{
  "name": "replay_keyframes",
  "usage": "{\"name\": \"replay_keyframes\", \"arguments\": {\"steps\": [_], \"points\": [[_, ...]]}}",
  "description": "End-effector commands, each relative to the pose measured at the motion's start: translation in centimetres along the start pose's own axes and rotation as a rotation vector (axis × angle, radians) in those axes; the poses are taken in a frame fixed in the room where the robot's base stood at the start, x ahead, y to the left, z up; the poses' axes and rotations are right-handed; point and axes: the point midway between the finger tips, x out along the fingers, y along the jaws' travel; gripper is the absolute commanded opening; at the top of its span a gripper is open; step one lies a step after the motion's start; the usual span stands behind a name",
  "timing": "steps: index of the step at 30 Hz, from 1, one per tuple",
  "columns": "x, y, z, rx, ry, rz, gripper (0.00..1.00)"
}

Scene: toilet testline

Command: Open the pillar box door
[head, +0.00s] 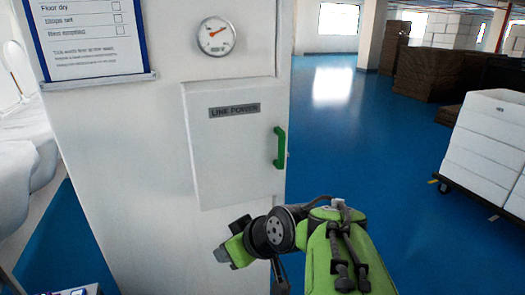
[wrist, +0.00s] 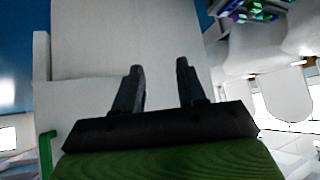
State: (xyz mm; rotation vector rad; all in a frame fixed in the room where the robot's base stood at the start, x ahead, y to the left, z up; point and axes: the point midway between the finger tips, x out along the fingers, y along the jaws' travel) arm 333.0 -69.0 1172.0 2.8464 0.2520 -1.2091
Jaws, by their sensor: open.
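The pillar box door (head: 235,150) is a white panel labelled "LINE POWER" on the white pillar (head: 110,160). It looks shut. Its green vertical handle (head: 280,147) is at the door's right edge. My gripper (head: 228,252) is below the door in the head view, apart from the handle. In the wrist view my gripper (wrist: 160,75) shows two dark fingers spread apart with nothing between them. A green bar, which looks like the handle (wrist: 46,155), shows at the lower left there, outside the fingers.
A round gauge (head: 216,37) is above the door, and a framed checklist (head: 90,35) hangs to its left. White boxes (head: 490,135) stand on a cart at the right.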

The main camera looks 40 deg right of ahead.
Motion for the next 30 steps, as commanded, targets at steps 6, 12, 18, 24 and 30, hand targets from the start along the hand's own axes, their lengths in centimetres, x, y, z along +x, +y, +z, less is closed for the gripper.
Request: {"name": "replay_keyframes", "arguments": {"steps": [6, 12, 18, 24, 30], "points": [[-4.0, 11.7, -2.1, 0.072, 0.386, 0.052, 0.40], [-12.7, 19.2, -1.2, 0.083, 0.730, 0.209, 0.40], [-14.8, 20.3, -1.1, 0.074, 0.806, 0.251, 0.40], [-13.5, 20.7, -2.4, 0.074, 0.802, 0.246, 0.40], [-10.9, 21.6, -5.4, 0.074, 0.802, 0.244, 0.40]]}}
